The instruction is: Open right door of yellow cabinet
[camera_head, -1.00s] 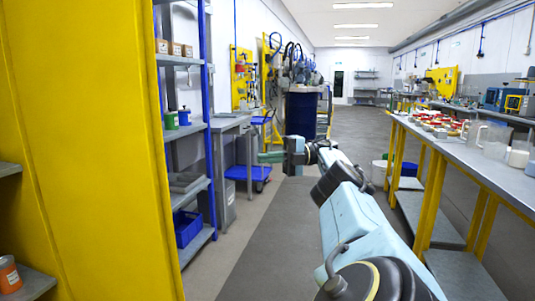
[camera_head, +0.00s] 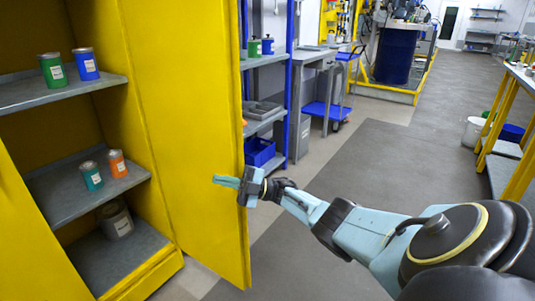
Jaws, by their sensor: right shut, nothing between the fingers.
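The yellow cabinet (camera_head: 150,268) stands at the left with its shelves showing. Its right door (camera_head: 185,110) stands open, swung out to the right of the shelves, its broad inner face toward me. My right gripper (camera_head: 225,182) is shut and empty, its fingers pointing left. It shows in front of the door's inner face near the free edge; I cannot tell whether it touches the door. A yellow panel (camera_head: 30,240) at the lower left looks like the left door. My left gripper is out of view.
Green (camera_head: 52,70) and blue cans (camera_head: 86,64) stand on the upper cabinet shelf; smaller cans (camera_head: 117,164) stand below. A blue-posted shelf rack (camera_head: 292,90) is behind the door. Grey floor (camera_head: 330,235) is open to the right. A workbench (camera_head: 525,75) stands at the far right.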

